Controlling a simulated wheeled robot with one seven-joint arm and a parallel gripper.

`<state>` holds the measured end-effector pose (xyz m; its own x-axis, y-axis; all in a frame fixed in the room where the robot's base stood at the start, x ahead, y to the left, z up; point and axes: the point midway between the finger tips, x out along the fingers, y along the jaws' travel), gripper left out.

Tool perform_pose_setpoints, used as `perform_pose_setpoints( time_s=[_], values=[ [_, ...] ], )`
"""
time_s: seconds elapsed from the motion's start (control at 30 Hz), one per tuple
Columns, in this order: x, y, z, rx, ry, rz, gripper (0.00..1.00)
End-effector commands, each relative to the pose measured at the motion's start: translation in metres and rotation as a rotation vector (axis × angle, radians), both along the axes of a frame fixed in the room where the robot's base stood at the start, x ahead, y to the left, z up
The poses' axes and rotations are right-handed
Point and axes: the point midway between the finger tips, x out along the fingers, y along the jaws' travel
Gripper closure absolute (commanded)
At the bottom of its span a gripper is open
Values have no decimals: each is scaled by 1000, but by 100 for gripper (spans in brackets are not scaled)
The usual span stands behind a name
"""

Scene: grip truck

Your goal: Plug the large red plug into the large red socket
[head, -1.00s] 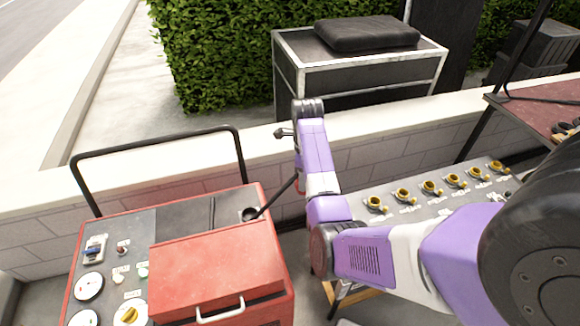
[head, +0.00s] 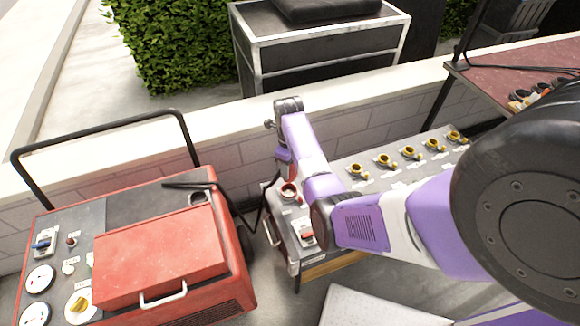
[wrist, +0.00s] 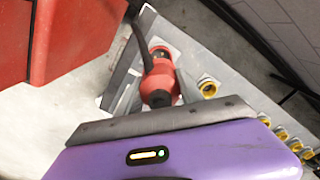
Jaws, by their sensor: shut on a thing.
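The large red plug (wrist: 158,82) is held in my gripper, with its dark end toward the jaws. In the wrist view, the red ring of the large red socket (wrist: 160,50) shows just past the plug; I cannot tell whether they touch. In the head view, the large red socket (head: 289,191) is on the left end of a grey panel box. My gripper (head: 284,155) is just above it.
A red generator (head: 160,255) with a black handle stands left, its black cable (head: 262,212) running toward the panel box. A row of yellow sockets (head: 384,160) lies right of the red socket. A low block wall (head: 225,160) runs behind. A red-topped table (head: 530,65) is at back right.

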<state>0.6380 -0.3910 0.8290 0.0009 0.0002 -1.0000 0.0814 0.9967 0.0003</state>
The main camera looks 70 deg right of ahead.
Motion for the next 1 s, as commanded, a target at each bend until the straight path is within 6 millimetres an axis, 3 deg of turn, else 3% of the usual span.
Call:
perform_pose_setpoints(
  time_s=[0.53, 1.0],
  values=[
    [0, 0, -43, 0, -1, 1, 100],
    [0, 0, -47, 0, -1, 1, 100]
  ],
)
